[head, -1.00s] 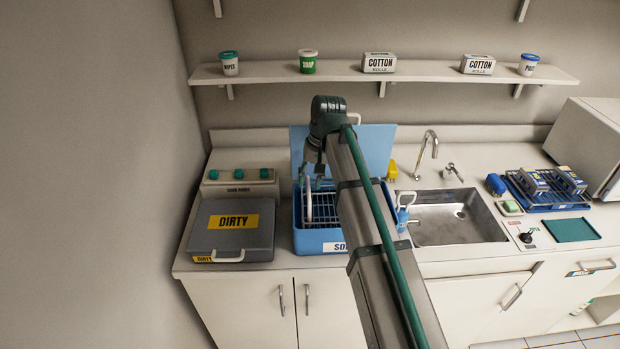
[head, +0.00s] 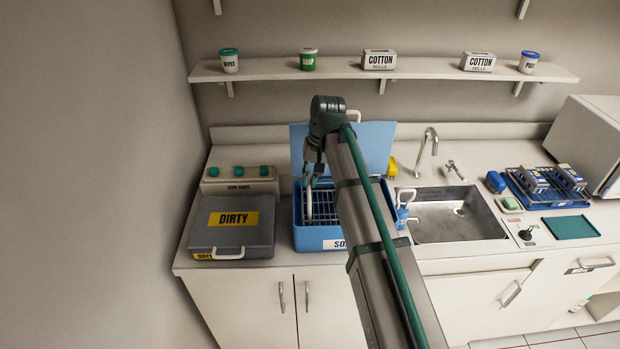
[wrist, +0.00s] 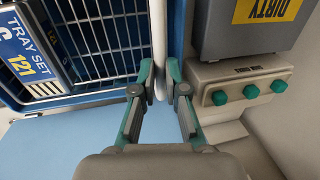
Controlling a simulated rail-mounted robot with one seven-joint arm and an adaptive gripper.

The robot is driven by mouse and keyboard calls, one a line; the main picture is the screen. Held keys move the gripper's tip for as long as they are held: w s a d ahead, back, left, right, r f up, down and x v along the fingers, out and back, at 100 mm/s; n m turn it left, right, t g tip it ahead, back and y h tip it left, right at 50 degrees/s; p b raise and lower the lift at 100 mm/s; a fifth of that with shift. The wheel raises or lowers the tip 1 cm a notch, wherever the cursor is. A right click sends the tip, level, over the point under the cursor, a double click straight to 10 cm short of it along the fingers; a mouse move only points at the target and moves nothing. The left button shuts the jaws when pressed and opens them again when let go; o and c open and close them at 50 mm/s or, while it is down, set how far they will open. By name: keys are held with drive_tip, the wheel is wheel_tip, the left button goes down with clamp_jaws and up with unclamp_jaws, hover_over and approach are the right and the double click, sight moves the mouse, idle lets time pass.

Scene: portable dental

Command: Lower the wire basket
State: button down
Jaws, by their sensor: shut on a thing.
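The wire basket (head: 325,205) is in the blue soak tub (head: 312,234), whose light-blue lid stands open behind it. Its bars (wrist: 100,50) fill the upper left of the wrist view. My gripper (wrist: 158,92) is shut on the basket's white upright handle (wrist: 159,40). In the head view my gripper (head: 311,182) is over the tub's left part, with the handle below it. My arm hides the tub's right side. A cassette labelled "TRAY SET 121" (wrist: 30,50) lies in the basket. How far the basket is off the tub floor is hidden.
A grey box marked DIRTY (head: 234,222) stands close left of the tub, with a panel of green knobs (head: 238,172) behind it. A shelf (head: 385,70) runs above.

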wheel_tip(320, 180, down, 8)
drive_tip(key=shift+s+r+b, duration=0.1)
drive_tip(key=shift+r+b, duration=0.1)
drive_tip(key=shift+b, duration=1.05)
drive_tip(key=c, duration=1.2)
unclamp_jaws()
drive_tip(key=shift+f, duration=0.15)
drive_tip(key=shift+r, duration=0.2)
wheel_tip(320, 180, up, 12)
drive_tip(key=d, duration=0.2)
drive_tip(key=shift+d+f, duration=0.2)
